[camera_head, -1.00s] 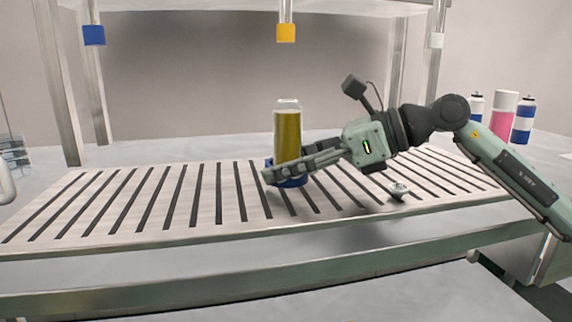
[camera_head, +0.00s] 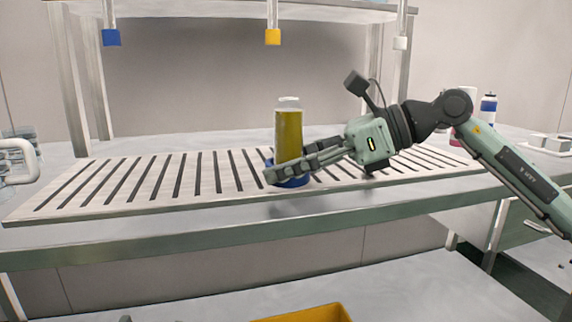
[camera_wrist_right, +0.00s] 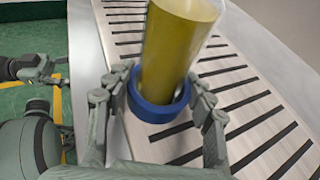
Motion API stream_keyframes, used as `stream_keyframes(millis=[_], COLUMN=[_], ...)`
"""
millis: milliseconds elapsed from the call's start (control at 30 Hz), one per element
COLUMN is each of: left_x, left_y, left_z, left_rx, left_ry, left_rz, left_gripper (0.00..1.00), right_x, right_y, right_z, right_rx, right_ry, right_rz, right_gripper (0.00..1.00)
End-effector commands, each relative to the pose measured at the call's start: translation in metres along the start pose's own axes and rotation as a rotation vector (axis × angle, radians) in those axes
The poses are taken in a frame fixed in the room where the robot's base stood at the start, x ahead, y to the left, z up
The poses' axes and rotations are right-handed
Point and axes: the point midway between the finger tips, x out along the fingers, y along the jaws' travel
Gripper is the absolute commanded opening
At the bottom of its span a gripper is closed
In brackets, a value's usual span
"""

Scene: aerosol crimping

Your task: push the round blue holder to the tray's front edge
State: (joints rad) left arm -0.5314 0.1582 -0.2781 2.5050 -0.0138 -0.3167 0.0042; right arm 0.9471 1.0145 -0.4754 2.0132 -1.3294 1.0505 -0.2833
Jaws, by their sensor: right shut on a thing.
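The round blue holder (camera_head: 290,182) sits on the slatted tray (camera_head: 110,207), close against its front edge. A clear-topped bottle of olive-yellow liquid (camera_head: 288,135) stands upright in it. My right gripper (camera_head: 285,172) reaches in from the right, low down, and is shut on the holder. In the right wrist view, its fingers lie on both sides of the blue ring (camera_wrist_right: 158,104), and the bottle (camera_wrist_right: 175,45) rises from it. The near finger hides part of the holder in the head view.
Blue (camera_head: 111,38), yellow (camera_head: 272,37) and white (camera_head: 400,43) nozzles hang from the shelf above. A blue-and-white can (camera_head: 488,108) stands at the back right. A white handle-like loop (camera_head: 22,160) is at far left. The tray's left part is clear.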

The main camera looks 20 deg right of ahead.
Motion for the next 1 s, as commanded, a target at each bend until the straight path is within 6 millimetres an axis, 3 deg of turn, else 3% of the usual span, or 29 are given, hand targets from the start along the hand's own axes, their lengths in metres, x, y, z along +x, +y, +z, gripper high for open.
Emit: stream_keyframes(millis=[300, 333, 500, 833, 1000], left_x=[0.0, 0.0, 0.0, 0.0, 0.0], left_y=[0.0, 0.0, 0.0, 0.001, 0.001], left_z=[-0.001, -0.001, -0.001, -0.001, -0.001], left_rx=[-0.001, -0.001, 0.0, -0.001, -0.001], left_ry=[0.005, 0.005, 0.005, 0.004, 0.004], left_rz=[0.001, 0.001, 0.001, 0.0, 0.0], left_gripper=[0.58, 0.58, 0.58, 0.58, 0.58], right_x=[0.0, 0.0, 0.0, -0.002, -0.02], right_y=[0.0, 0.0, 0.0, 0.0, -0.001], right_z=[0.0, 0.0, 0.0, 0.0, -0.001], right_rx=[0.0, 0.0, 0.0, 0.0, 0.002], right_ry=[0.0, 0.0, 0.0, 0.0, 0.001], right_rz=[0.0, 0.0, 0.0, -0.001, -0.005], right_gripper=[0.24, 0.56, 0.77, 0.78, 0.78])
